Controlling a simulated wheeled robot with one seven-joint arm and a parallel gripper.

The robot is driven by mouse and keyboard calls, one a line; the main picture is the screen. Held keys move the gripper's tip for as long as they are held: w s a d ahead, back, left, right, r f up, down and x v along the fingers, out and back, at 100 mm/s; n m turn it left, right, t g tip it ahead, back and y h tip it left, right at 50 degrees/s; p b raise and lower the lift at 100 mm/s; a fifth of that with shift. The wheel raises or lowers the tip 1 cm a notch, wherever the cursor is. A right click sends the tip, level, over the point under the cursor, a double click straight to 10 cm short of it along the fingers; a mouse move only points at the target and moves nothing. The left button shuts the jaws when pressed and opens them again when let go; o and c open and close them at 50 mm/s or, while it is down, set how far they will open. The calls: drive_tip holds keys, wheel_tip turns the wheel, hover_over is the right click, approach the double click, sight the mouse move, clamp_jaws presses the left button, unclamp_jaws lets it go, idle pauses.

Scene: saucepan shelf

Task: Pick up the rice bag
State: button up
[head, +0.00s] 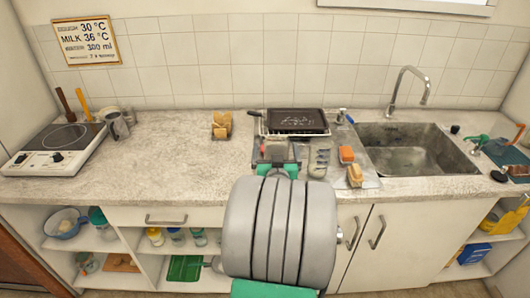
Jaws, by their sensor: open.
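I cannot make out a rice bag for certain in the head view. A yellow item (502,218), perhaps a bag, is in the open shelf at the far right. It is partly cut off, and its label is too small to read. My gripper (276,150) is over the middle of the counter, in front of the dark tray. It is open, with nothing seen between its fingers. My arm hides part of the cabinet front.
The counter (180,150) holds a hot plate (58,143) at left, a dark tray (296,121) on a rack, and a sink (410,150) at right. A blue box (474,253) sits below the yellow item.

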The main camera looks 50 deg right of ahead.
drive_tip(key=shift+s+d+r+h, duration=0.15)
drive_tip(key=shift+s+d+h, duration=0.2)
drive_tip(key=shift+d+h, duration=0.05)
drive_tip(key=p+x, duration=0.2)
drive_tip(key=x, duration=0.6)
drive_tip(key=shift+w, duration=0.25)
drive_tip(key=shift+a, duration=0.2)
drive_tip(key=c, duration=2.1)
